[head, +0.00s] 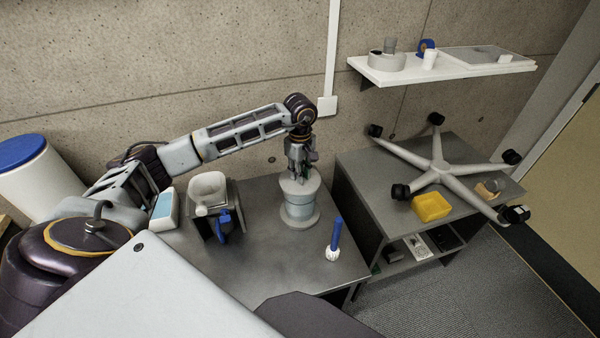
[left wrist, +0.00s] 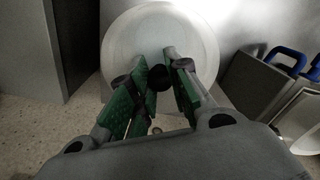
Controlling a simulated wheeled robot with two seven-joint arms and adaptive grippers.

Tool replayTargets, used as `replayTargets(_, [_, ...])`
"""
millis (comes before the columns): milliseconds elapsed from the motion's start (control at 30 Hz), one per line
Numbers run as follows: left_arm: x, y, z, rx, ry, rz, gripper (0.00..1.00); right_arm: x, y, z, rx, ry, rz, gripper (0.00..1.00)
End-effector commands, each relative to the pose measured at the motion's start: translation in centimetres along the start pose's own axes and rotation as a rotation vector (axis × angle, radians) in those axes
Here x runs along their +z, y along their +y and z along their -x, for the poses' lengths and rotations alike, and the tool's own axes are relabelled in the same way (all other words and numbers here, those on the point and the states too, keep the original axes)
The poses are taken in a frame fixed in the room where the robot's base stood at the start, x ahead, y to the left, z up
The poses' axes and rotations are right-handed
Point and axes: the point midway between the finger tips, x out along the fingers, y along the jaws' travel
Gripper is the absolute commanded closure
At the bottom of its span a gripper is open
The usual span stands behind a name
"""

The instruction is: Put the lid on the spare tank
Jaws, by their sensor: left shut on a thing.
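The spare tank (head: 299,210) is a pale, bluish cylinder with a wider foot, upright on the grey bench in the head view. The lid (head: 312,183) is a pale round disc at the top of the tank. In the left wrist view the lid (left wrist: 124,38) is a broad translucent white circle with a dark knob (left wrist: 159,78). My left gripper (head: 298,177) points down over the tank, shut on the lid's knob between its green finger pads. I cannot tell whether the lid rests fully on the rim. My right gripper is not in view.
On the bench (head: 275,265) stand a blue-handled brush (head: 336,238) at right and a grey container with a white bowl-like piece (head: 207,188) and blue item (head: 223,228) at left.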

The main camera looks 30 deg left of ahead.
Motion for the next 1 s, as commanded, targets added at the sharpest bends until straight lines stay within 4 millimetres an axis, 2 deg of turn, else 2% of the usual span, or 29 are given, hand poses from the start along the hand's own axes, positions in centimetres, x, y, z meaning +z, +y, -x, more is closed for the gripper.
replayTargets(500, [-0.01, 0.01, -0.38, 0.001, 0.000, 0.000, 1.00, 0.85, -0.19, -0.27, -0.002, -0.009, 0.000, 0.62])
replayTargets(1000, [-0.02, 0.02, -0.74, 0.001, 0.000, 0.000, 1.00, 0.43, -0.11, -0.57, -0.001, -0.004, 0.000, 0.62])
